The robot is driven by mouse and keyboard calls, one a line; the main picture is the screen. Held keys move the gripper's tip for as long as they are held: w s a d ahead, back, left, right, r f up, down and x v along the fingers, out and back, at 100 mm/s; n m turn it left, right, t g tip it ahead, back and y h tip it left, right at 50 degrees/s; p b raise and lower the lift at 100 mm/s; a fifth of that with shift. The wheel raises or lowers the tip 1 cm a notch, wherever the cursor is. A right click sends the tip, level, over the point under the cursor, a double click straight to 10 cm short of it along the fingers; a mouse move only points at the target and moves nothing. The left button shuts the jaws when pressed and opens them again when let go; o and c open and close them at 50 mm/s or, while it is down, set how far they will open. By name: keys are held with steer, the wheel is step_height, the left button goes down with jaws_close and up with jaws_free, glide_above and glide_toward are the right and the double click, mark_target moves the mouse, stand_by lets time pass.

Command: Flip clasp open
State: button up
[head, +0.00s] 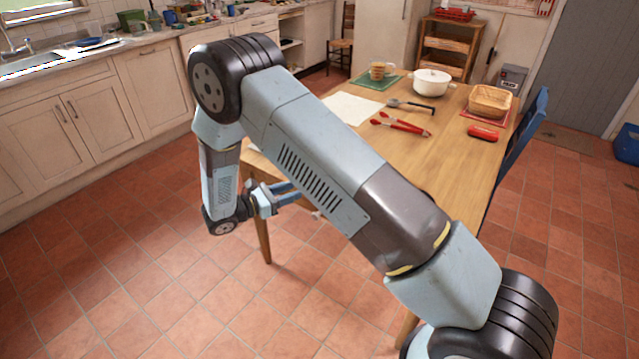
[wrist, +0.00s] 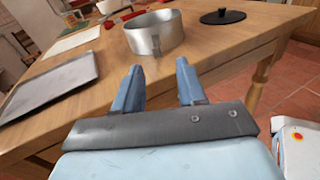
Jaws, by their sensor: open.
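A round metal ring, like a cake-tin side (wrist: 168,37), stands on the wooden table (wrist: 215,52) near its edge in the wrist view. A small fitting that may be the clasp shows on its near wall, too small to tell whether it is open or shut. My gripper (wrist: 159,67) is open and empty, its two blue fingers pointing at the ring from the near side, apart from it. In the head view my gripper (head: 294,193) is beside the table's near left edge. My own arm hides the ring there.
A flat metal tray (wrist: 48,82) lies left of the ring and a black disc with a knob (wrist: 222,16) lies right. Farther back are red tongs (head: 402,124), a black utensil (head: 412,105), a white pot (head: 432,82) and a basket (head: 489,100). Floor left of the table is clear.

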steer(key=shift+n+t, duration=0.6)
steer(key=shift+t, duration=0.1)
steer(key=f+x, duration=0.1)
steer(key=x, duration=0.7)
steer(key=f+x, duration=0.1)
steer(key=x, duration=0.3)
steer(key=shift+w+a+f, duration=0.1)
steer(key=shift+w+f, duration=0.15)
steer(key=shift+f, duration=0.1)
jaws_close()
